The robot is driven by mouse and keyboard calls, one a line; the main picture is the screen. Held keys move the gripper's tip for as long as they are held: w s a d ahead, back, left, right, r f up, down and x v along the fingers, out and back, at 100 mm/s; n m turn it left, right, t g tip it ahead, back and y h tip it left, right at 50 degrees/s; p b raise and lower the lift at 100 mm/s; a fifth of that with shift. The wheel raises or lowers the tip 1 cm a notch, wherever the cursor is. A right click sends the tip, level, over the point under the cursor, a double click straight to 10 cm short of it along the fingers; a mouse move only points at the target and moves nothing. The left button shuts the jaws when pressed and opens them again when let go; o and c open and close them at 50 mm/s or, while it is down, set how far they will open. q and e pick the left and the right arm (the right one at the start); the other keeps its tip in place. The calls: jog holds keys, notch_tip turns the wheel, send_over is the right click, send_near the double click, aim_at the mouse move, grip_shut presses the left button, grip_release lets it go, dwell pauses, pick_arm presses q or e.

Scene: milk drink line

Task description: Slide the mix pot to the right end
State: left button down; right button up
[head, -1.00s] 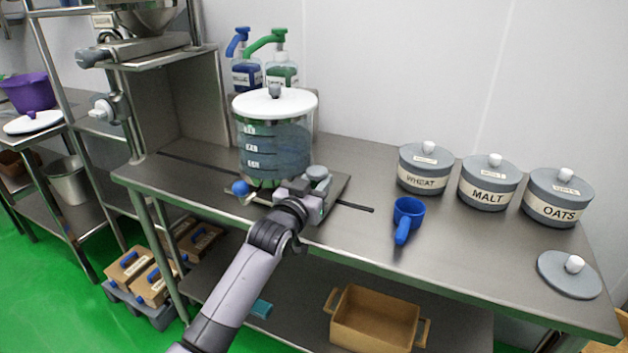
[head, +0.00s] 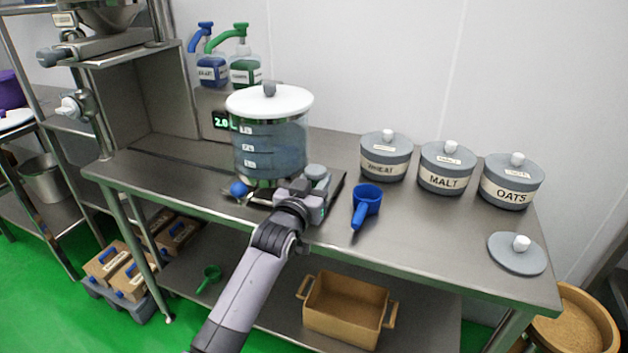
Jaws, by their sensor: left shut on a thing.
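The mix pot (head: 270,150), a clear marked vessel with a white lid (head: 268,101), stands upright on its base plate over a dark slot (head: 165,157) in the steel bench. A small valve with a blue knob (head: 239,188) sits at its lower left front. My left gripper (head: 303,190) is at the pot's lower front right, shut on part of it; the gripper hides the gripped part. The slot shows left of the pot, and none of it shows to the right. My right gripper is not in view.
A blue scoop (head: 367,200) lies close to the right of the pot. Lidded tubs marked wheat (head: 386,165), malt (head: 446,177) and oats (head: 511,190) stand farther right. A loose grey lid (head: 510,258) lies near the right front. Pump bottles (head: 245,75) stand behind the pot.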

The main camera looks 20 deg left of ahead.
pick_arm(q)
jog(key=shift+d, duration=0.25)
jog(key=c, duration=0.9)
grip_release()
jog(key=shift+d, duration=0.1)
jog(key=shift+s, duration=0.15)
jog(key=shift+s, duration=0.25)
jog(key=shift+s+a, duration=0.2)
jog(key=shift+s, duration=1.4)
jog(key=shift+s+a, duration=0.15)
jog(key=shift+s, duration=1.45)
jog(key=s+f+g, duration=0.2)
jog(key=s+f, duration=0.6)
jog(key=s, duration=0.1)
jog(key=s+a+f+m+g+p, duration=0.1)
jog(key=s+f+g, duration=0.2)
jog(key=s+f, duration=0.4)
jog(key=s+f+g+h, duration=0.1)
jog(key=s+f+g, duration=0.1)
jog(key=s+f, duration=0.6)
jog(key=shift+s+a+f+m+g, duration=0.1)
jog(key=shift+s+a, duration=0.05)
jog(key=shift+s, duration=0.65)
jog(key=shift+s+a+f+m+g, duration=0.1)
jog(key=shift+s, duration=0.65)
jog(key=shift+s+a+f+m+g, duration=0.1)
jog(key=shift+s+a, duration=0.05)
jog(key=shift+s, duration=0.65)
